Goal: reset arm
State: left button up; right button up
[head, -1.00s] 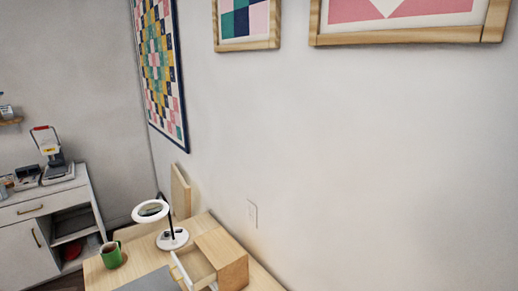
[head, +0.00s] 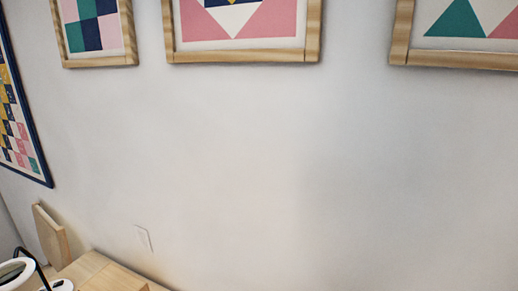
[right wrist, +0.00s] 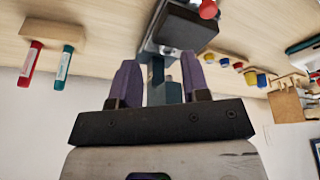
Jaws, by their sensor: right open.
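Neither gripper shows in the head view, and my left gripper is in no view.
In the right wrist view, a red marker (right wrist: 30,64) and a teal marker (right wrist: 64,62) are at the left. Several coloured spools (right wrist: 250,77) are at the right. In the head view, a white ring lamp (head: 16,273) and framed quilts (head: 245,30) border bare wall.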

notch_tip(320, 180, up, 27)
jog(key=p, duration=2.5)
jog(key=shift+p, duration=0.4)
jog(key=shift+a+r, duration=0.1)
jog(key=shift+a, duration=0.05)
